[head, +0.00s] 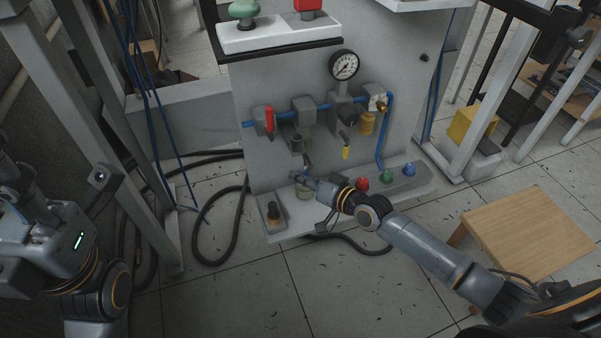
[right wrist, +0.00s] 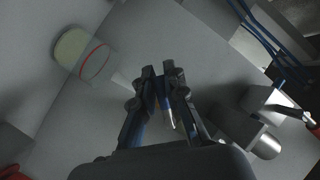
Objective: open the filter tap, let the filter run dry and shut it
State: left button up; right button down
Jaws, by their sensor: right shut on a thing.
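The filter (head: 297,143) hangs from the blue pipe on the grey panel, left of the gauge. Its metal bowl end shows in the right wrist view (right wrist: 265,143). My right gripper (head: 305,178) is just below the filter. In the right wrist view its fingers (right wrist: 166,85) are shut on a small slim part, which looks like the filter tap (right wrist: 168,118); whether the tap is open cannot be told. A clear cup (head: 303,193) with pale yellow liquid and a red ring stands below and also shows in the right wrist view (right wrist: 84,52). My left gripper (head: 12,170) is dark and partly cut off.
Red, green (head: 386,176) and blue knobs line the ledge. A black hose (head: 205,235) loops on the floor. A wooden stool (head: 525,235) stands right.

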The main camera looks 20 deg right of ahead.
jog(key=c, duration=1.4)
grip_release()
jog(key=shift+o, duration=0.2)
jog(key=shift+s+d, duration=0.1)
jog(key=v, duration=1.1)
jog(key=shift+s+d, duration=0.15)
jog(key=shift+s, duration=0.2)
jog(key=shift+r, duration=0.1)
